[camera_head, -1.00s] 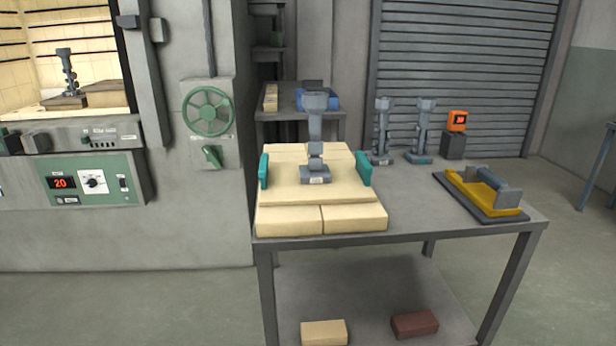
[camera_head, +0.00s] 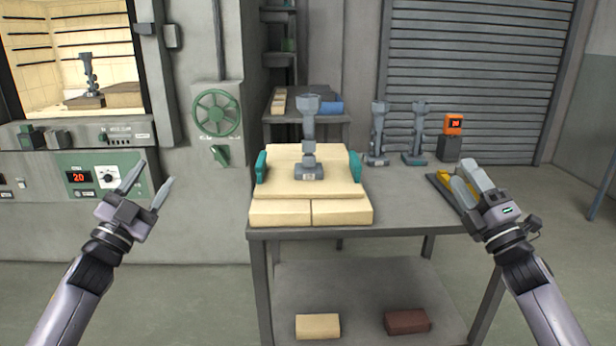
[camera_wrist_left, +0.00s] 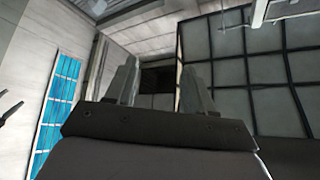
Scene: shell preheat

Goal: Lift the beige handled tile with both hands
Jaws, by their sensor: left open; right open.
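The beige tile (camera_head: 285,187) lies flat on a bed of beige bricks (camera_head: 280,212) on the grey table. It has a teal handle on its left side (camera_head: 261,167) and another on its right side (camera_head: 355,166). A grey metal fixture (camera_head: 309,150) stands upright on the tile's middle. My left gripper (camera_head: 151,189) is open and empty, left of the table and well apart from the tile. In the left wrist view its two fingers (camera_wrist_left: 157,88) point up towards the ceiling with nothing between them. My right gripper (camera_head: 465,184) is open, to the right of the tile, overlapping the yellow tool in the picture.
The yellow tool (camera_head: 443,178) on a dark plate is partly hidden by my right gripper. Two grey fixtures (camera_head: 377,140) and an orange display (camera_head: 454,124) stand behind on the table (camera_head: 395,200). The open furnace (camera_head: 75,40) is at the left. The lower shelf holds two bricks.

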